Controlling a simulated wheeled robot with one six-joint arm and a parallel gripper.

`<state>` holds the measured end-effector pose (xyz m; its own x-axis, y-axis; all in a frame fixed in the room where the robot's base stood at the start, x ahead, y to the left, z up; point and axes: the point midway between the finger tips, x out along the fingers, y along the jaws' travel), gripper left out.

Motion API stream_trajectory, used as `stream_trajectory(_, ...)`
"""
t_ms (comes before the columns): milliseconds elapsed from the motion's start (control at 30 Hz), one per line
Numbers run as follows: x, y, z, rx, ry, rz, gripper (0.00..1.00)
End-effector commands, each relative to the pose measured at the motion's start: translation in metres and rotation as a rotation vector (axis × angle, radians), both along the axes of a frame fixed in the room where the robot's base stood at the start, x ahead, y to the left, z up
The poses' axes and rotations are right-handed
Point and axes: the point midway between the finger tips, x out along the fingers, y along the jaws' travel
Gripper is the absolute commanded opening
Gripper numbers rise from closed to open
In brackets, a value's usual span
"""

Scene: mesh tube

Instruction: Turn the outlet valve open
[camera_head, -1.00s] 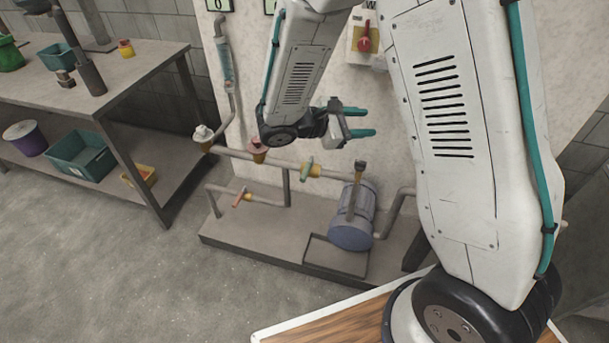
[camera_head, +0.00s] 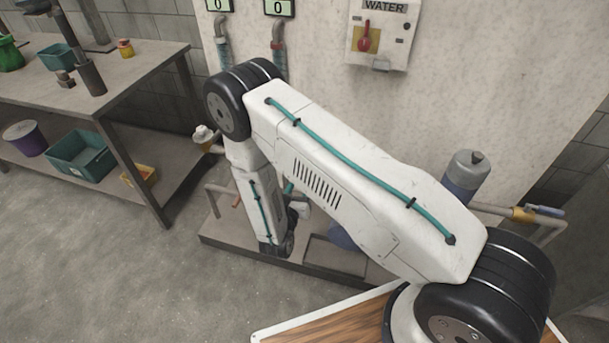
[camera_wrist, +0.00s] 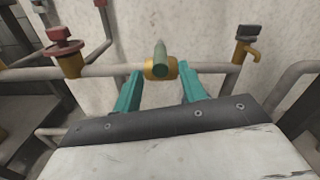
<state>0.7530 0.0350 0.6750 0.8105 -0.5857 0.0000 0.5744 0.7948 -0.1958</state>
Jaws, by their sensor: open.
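A valve with a green handle (camera_wrist: 160,55) and a brass-yellow body (camera_wrist: 148,70) sits on a horizontal pipe in the wrist view. Its handle looks end-on, pointing toward the camera. My gripper (camera_wrist: 160,72) is open, with one teal finger on each side of this valve in the picture. I cannot tell whether either finger touches it. In the head view my own arm hides most of this valve and the gripper. Another valve, with a blue handle (camera_head: 546,210) and yellow body (camera_head: 522,214), is on a pipe at the far right. No label shows which is the outlet.
A red-topped valve (camera_wrist: 63,47) stands left of the gripper, and a yellow tap with a dark top (camera_wrist: 248,35) stands right. A grey-blue cylinder (camera_head: 464,178) stands behind my arm. The wall holds a WATER switch box (camera_head: 384,32). A workbench (camera_head: 130,75) is at left.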

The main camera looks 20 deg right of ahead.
Motion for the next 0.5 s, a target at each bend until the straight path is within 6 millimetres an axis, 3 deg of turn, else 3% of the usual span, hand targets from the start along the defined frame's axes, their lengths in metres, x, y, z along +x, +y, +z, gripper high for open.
stream_trajectory(233, 0.033, -0.025, 0.000, 0.002, -0.001, -0.005, 0.41)
stream_trajectory(500, 0.045, -0.033, 0.001, 0.000, -0.001, -0.003, 0.41)
